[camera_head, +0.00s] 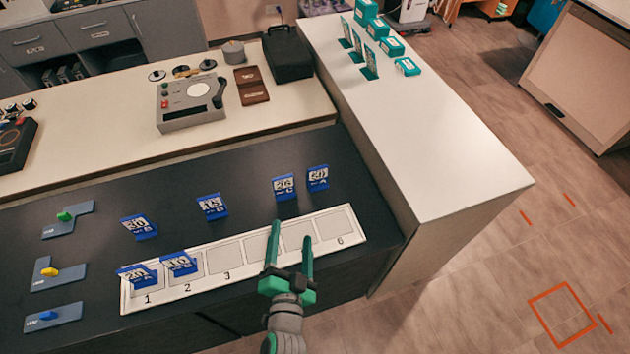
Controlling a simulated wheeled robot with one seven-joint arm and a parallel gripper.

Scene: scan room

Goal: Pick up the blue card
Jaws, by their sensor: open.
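Several blue cards with white number faces stand on the black counter. Four-in-a-row wording aside, one card (139,227) is at the left, one (212,206) is right of it, and two more, a card (284,187) and a card (317,178), stand close together at the right. Two others stand on the white numbered strip (352,223): one card (137,275) at slot 1 and one card (179,263) at slot 2. My green gripper (291,233) is open and empty over the strip's right half, nearer than the two right cards. It partly hides the slots there.
Grey-blue plates with green, yellow and blue knobs, such as this plate (68,219), lie at the left. A grey device (190,105) stands on the beige counter behind. A white counter (430,135) on the right carries teal boxes (391,46) at its far end.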

